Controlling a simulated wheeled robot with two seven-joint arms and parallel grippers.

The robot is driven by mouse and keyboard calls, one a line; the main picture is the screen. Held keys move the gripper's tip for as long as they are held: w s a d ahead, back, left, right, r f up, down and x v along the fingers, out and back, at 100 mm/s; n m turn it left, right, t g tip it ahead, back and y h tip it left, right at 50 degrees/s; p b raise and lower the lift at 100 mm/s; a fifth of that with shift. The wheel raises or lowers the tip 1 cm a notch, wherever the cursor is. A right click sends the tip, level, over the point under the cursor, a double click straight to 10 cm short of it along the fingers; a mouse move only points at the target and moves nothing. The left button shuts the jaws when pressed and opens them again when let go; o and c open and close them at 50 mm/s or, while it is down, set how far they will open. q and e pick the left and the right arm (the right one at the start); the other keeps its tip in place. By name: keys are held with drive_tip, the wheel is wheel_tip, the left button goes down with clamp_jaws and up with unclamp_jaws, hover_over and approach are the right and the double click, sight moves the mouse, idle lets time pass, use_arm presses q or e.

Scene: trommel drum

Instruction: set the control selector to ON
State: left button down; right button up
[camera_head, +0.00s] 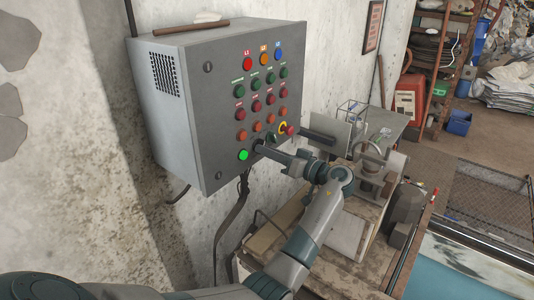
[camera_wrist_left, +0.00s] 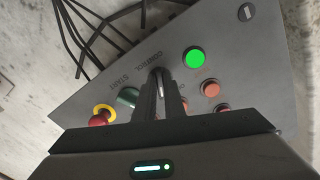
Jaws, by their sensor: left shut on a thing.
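The grey control panel (camera_head: 221,140) hangs on the wall, its front covered with rows of coloured buttons. My left gripper (camera_head: 262,149) reaches its lower part from the right. In the left wrist view, the gripper (camera_wrist_left: 160,98) is shut on the control selector (camera_wrist_left: 159,77), beside the printed word CONTROL. The fingers hide most of the selector, so I cannot read its exact position. A lit green button (camera_wrist_left: 194,57) is beside it, also seen in the head view (camera_head: 243,155). My right gripper is not in view.
A red emergency stop on a yellow ring (camera_wrist_left: 102,115) and a dark green START button (camera_wrist_left: 128,97) are close to the fingers. Orange buttons (camera_wrist_left: 210,88) lie on the other side. A cluttered wooden bench (camera_head: 290,240) stands below the panel.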

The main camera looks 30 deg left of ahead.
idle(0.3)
use_arm(q)
drive_tip(key=c, duration=1.8)
unclamp_jaws()
drive_tip(key=shift+c, duration=0.2)
drive_tip(key=shift+d, duration=0.1)
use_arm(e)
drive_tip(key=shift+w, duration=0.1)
use_arm(q)
drive_tip(key=s+d+b, duration=0.1)
drive_tip(key=d+b, duration=0.5)
drive_tip(key=d, duration=1.1)
drive_tip(key=shift+s, duration=0.2)
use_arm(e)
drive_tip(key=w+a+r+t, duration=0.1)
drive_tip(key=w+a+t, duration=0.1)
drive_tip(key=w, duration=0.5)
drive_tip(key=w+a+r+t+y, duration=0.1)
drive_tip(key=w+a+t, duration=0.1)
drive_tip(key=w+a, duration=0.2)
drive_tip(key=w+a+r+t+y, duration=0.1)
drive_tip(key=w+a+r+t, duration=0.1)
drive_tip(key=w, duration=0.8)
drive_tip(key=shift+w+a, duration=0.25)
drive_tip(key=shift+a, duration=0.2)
use_arm(q)
drive_tip(key=shift+d+f, duration=0.1)
drive_tip(key=shift+d, duration=0.05)
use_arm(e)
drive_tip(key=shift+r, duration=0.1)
